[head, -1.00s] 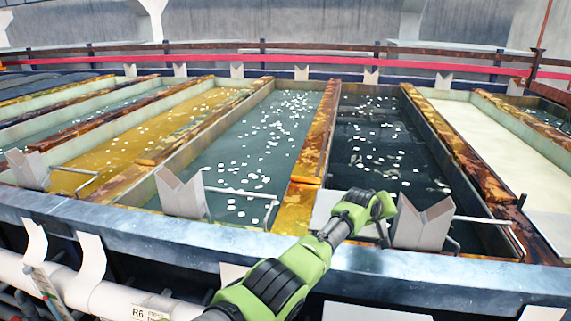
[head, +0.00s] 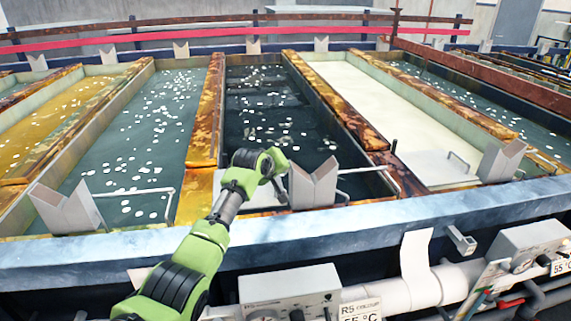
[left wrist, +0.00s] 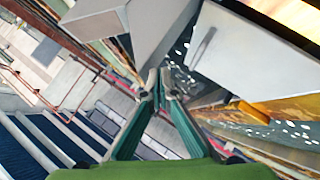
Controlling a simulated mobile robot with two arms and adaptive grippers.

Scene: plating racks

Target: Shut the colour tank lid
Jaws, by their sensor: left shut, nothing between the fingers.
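A dark tank (head: 240,140) with white balls floating on it lies in the middle of the head view, its liquid mostly exposed. No label shows that it is the colour tank. A pale flat panel, apparently its lid (head: 263,197), sits at its near end, partly hidden by my left arm. A similar panel (left wrist: 250,55) with a bar handle (left wrist: 203,47) fills the upper right of the left wrist view. My left gripper (head: 283,180) is shut and empty, over the near rim beside a grey V-shaped block (head: 318,183). Contact with the lid cannot be told.
More V-shaped blocks stand on the near rim (head: 350,222), at the left (head: 68,208) and right (head: 500,162). Another pale panel (head: 430,168) covers the near end of the white tank (head: 365,100). Rusty dividers (head: 207,130) separate the tanks. Pipes and control boxes (head: 292,292) sit below the rim.

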